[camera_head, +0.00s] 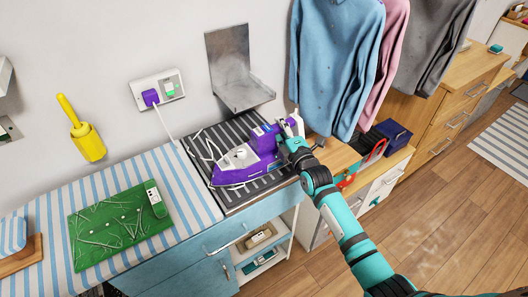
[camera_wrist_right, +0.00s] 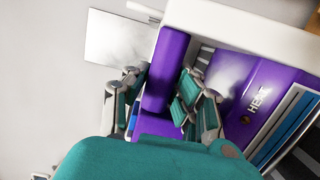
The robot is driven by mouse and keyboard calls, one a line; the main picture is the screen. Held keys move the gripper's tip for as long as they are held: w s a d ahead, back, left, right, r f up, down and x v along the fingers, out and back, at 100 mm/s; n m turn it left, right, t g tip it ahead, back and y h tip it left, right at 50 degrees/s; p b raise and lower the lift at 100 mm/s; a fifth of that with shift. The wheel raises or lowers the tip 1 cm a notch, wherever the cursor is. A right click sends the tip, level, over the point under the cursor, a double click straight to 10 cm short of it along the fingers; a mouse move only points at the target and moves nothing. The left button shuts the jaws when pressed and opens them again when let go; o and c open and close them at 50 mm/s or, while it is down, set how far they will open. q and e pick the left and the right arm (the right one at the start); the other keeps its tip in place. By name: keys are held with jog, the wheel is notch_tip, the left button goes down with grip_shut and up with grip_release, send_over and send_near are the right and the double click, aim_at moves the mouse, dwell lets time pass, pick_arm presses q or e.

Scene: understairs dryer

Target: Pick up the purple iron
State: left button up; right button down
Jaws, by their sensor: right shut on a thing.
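The purple iron (camera_head: 246,162) with white parts lies on the dark ribbed rack (camera_head: 225,135) on the blue cabinet, its pointed end toward the lower left. My right gripper (camera_head: 290,143) is at the iron's right end. In the right wrist view my right gripper (camera_wrist_right: 160,95) has its two teal-padded fingers on either side of a purple bar of the iron (camera_wrist_right: 165,75), shut on it. The contact at the fingertips is partly hidden in the head view. I cannot tell whether the iron is lifted off the rack. My left gripper is not in view.
A grey metal bracket (camera_head: 235,75) is on the wall behind the rack. Blue, pink and grey garments (camera_head: 335,65) hang close behind my right arm. A green board (camera_head: 115,226) lies on the striped cloth (camera_head: 195,190). A white cord runs from the purple plug (camera_head: 151,97).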

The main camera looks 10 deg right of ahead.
jog(key=shift+w+r, duration=0.1)
jog(key=shift+r, duration=0.15)
jog(key=shift+r, duration=0.1)
jog(key=shift+r, duration=1.65)
jog(key=s+d+b, duration=0.1)
jog(key=s+d, duration=0.2)
jog(key=s, duration=0.4)
jog(key=s+d+r+b, duration=0.1)
jog(key=s+d, duration=0.3)
jog(key=s, duration=0.3)
jog(key=shift+s+d+r+b, duration=0.15)
jog(key=shift+d+r+b, duration=0.1)
jog(key=shift+b, duration=0.15)
jog(key=c, duration=1.7)
grip_release()
grip_shut()
